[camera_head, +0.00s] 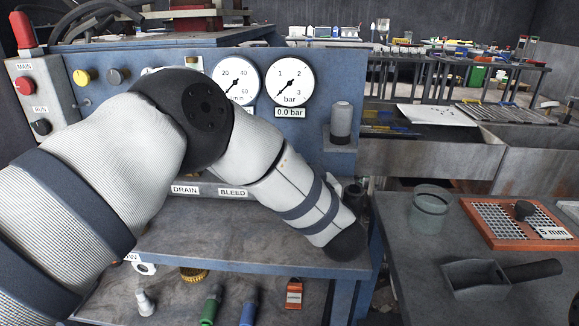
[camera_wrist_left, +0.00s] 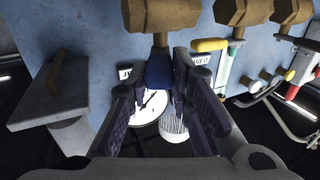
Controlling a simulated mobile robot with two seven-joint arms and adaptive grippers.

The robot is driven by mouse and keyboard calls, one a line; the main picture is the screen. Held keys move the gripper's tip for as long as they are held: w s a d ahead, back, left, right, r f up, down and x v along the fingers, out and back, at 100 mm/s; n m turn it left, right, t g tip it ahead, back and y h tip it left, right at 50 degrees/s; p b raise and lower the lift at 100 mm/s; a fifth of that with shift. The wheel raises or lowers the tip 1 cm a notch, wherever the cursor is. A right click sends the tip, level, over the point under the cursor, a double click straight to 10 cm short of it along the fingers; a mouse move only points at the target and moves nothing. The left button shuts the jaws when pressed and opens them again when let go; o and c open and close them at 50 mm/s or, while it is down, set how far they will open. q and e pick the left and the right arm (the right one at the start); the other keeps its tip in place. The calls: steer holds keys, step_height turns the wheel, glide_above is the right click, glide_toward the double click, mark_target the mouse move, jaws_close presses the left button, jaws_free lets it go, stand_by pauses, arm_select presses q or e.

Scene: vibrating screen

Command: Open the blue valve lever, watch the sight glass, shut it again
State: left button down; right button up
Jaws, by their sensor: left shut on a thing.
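The blue valve lever (camera_wrist_left: 158,70) shows in the left wrist view, below a brass valve body (camera_wrist_left: 160,15). My left gripper (camera_wrist_left: 156,84) has its two dark fingers closed around the lever. In the head view my left arm crosses the blue panel and hides the lever and the gripper. A white dial (camera_wrist_left: 150,105) and a white ribbed round piece (camera_wrist_left: 174,128) show between and behind the fingers. I cannot tell whether either is the sight glass. My right gripper is not in view.
More brass valves with yellow, green and red handles (camera_wrist_left: 208,45) stand to the right in the wrist view. The panel's bar gauge (camera_head: 290,81) has a 0.0 bar readout. A scoop (camera_head: 480,280), a glass jar (camera_head: 429,210) and an orange sieve (camera_head: 480,238) are on the right bench.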

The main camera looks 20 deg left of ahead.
arm_select(q)
steer(key=c, duration=1.4)
jaws_free()
steer(key=shift+c, duration=0.2)
steer(key=v, duration=1.2)
